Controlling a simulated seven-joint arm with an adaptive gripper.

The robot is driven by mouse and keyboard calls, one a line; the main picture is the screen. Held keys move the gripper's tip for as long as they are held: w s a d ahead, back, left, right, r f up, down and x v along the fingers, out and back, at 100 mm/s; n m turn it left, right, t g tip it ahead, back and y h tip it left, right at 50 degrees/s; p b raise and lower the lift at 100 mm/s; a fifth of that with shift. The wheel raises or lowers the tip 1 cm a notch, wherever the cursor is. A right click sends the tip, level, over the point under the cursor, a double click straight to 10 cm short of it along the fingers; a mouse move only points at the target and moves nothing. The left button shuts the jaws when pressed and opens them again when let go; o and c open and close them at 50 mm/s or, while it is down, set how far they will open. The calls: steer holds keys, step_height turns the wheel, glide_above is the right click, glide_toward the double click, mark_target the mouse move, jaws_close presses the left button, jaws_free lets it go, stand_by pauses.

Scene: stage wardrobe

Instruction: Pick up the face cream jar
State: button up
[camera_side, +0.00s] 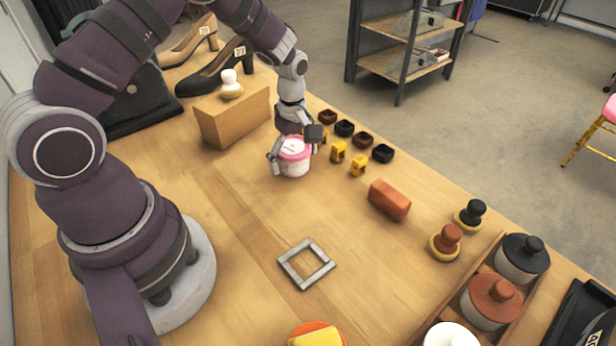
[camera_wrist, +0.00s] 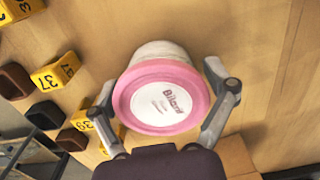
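The face cream jar (camera_side: 294,162) has a white body and a pink lid with a white label, and it stands upright on the wooden table. In the wrist view the jar (camera_wrist: 172,103) fills the middle, its lid facing the camera. My gripper (camera_side: 291,152) is low over the jar, pointing down. In the wrist view my gripper (camera_wrist: 160,76) has its fingers spread on either side of the jar, with narrow gaps visible near the tips. The far side of the jar is partly hidden by the gripper in the side view.
Yellow number tags (camera_side: 338,152) and small dark open boxes (camera_side: 344,128) stand close to the right. A cardboard-coloured block (camera_side: 232,118) is behind left. A reddish brick (camera_side: 389,199) and a square grey frame (camera_side: 306,264) lie nearer. The table between is clear.

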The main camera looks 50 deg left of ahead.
steer(key=c, duration=0.8)
